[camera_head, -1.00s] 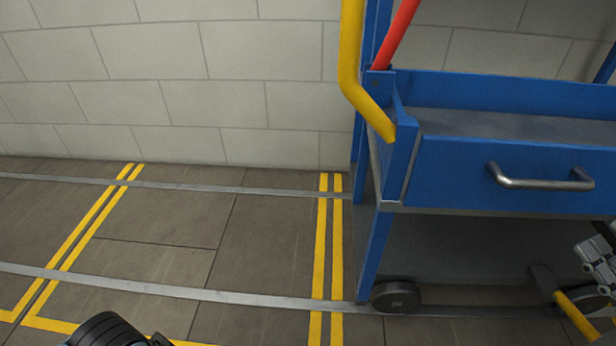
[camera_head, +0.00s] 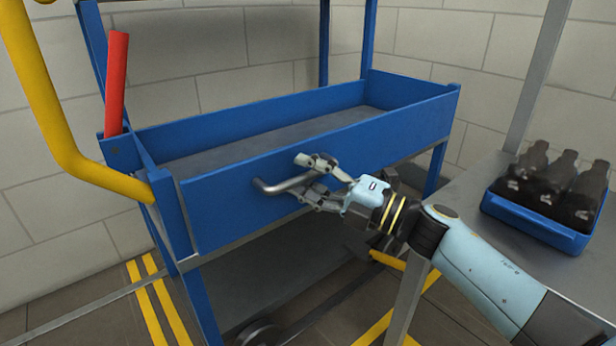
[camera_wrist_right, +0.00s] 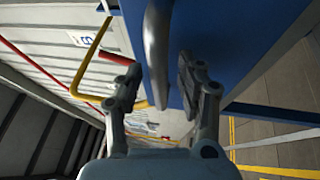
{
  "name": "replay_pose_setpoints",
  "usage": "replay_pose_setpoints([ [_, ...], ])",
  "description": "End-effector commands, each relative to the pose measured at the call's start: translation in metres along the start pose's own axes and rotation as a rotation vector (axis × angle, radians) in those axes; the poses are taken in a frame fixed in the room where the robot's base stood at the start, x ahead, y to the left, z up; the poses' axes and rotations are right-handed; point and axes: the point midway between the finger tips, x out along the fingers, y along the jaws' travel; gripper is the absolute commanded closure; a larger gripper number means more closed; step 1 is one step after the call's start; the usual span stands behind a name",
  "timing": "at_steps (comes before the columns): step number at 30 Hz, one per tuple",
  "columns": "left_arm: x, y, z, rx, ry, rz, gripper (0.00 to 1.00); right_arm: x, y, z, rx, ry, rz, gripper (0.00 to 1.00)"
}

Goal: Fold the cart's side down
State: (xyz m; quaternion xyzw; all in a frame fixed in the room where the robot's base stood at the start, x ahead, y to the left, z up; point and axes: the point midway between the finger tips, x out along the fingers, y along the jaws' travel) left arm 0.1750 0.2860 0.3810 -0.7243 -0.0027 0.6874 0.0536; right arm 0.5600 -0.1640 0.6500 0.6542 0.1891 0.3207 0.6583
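The blue cart (camera_head: 185,290) stands in the middle of the head view. Its near side panel (camera_head: 225,205) is upright along the top tray and carries a grey bar handle (camera_head: 275,187). My right gripper (camera_head: 308,178) is at the handle's right part, with its fingers on either side of the bar. In the right wrist view, the handle (camera_wrist_right: 156,55) runs between the fingers of the gripper (camera_wrist_right: 160,88), with gaps visible, so it looks open. A red lever (camera_head: 116,85) stands at the cart's left corner. My left gripper is out of view.
A yellow bar (camera_head: 50,115) bends in at the cart's left end. On the right, a grey table (camera_head: 465,235) holds a blue crate (camera_head: 535,228) of dark bottles (camera_head: 545,185), close to my right arm. A pale block wall (camera_head: 430,45) is behind. The cart's top tray (camera_head: 270,135) looks empty.

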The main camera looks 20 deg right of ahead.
Motion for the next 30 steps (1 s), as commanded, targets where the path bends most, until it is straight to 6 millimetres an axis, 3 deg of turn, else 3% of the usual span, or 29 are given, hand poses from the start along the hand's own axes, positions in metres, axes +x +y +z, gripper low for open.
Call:
replay_pose_setpoints([
  [5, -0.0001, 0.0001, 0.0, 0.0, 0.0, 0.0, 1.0, -0.0001, 0.0, 0.0001, 0.0, 0.0, 0.0, 0.63],
  [14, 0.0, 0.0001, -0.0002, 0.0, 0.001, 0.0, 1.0, -0.0004, 0.0, 0.0001, 0.0, 0.0, 0.0, 1.0],
  [30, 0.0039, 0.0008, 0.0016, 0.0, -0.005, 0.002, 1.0, -0.002, -0.0018, -0.0008, -0.001, 0.0, 0.008, 1.0],
])
